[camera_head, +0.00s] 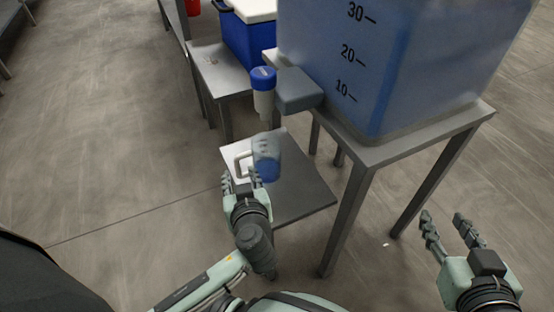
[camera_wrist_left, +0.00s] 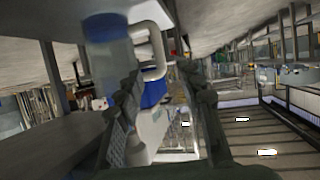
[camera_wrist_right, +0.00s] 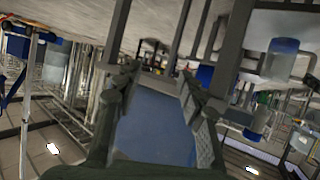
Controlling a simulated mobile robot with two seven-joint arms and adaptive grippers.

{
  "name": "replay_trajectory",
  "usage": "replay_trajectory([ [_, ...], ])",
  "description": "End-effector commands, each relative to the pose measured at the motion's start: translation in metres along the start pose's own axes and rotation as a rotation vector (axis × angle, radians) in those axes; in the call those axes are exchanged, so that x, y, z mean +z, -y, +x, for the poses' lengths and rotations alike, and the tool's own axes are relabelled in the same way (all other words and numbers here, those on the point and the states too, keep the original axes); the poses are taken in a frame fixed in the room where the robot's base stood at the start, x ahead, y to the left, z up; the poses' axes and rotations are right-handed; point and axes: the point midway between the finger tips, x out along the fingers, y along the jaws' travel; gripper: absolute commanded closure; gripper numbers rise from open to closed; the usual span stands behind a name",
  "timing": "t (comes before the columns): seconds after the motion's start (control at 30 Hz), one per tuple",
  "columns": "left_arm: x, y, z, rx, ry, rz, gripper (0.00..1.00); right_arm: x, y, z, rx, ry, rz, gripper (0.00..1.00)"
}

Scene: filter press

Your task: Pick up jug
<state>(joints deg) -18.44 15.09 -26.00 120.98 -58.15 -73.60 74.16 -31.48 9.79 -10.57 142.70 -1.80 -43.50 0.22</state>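The jug (camera_head: 267,160) is translucent with blue liquid low in it and a pale loop handle (camera_head: 241,164) on its left. It stands on a low grey table (camera_head: 305,190). My left gripper (camera_head: 242,178) is open and empty, close in front of the jug and its handle. In the left wrist view the jug (camera_wrist_left: 108,45) is at the upper left, and the handle (camera_wrist_left: 157,45) shows beyond and between the parted fingers. Contact is not clear. My right gripper (camera_head: 448,220) is open and empty at the right, away from the jug, which shows in the right wrist view (camera_wrist_right: 281,65).
A large tank (camera_head: 390,60) of blue liquid stands on a tall table (camera_head: 425,145) at the right. A blue-capped filter cup (camera_head: 263,92) and grey block (camera_head: 298,90) jut out above the jug. A blue cooler (camera_head: 249,35) stands behind. The floor at left is clear.

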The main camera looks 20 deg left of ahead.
Motion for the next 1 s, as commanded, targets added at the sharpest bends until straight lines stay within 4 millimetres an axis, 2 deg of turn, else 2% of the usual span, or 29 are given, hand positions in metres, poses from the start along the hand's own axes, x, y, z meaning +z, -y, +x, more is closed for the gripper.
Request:
replay_trajectory([
  [0.27,-0.003,-0.001,0.024,0.002,-0.017,-0.013,0.62,-0.01,0.004,-0.001,-0.008,-0.042,0.003,0.6],
  [0.63,0.003,0.002,0.073,0.002,-0.015,-0.011,0.62,-0.026,0.012,-0.001,-0.025,-0.121,0.011,0.6],
  [0.93,0.003,0.002,0.077,0.003,-0.011,-0.013,0.62,-0.028,0.013,-0.001,-0.027,-0.129,0.012,0.6],
  [1.0,0.003,0.002,0.077,0.002,-0.011,-0.013,0.71,-0.028,0.013,-0.001,-0.027,-0.129,0.012,0.6],
])
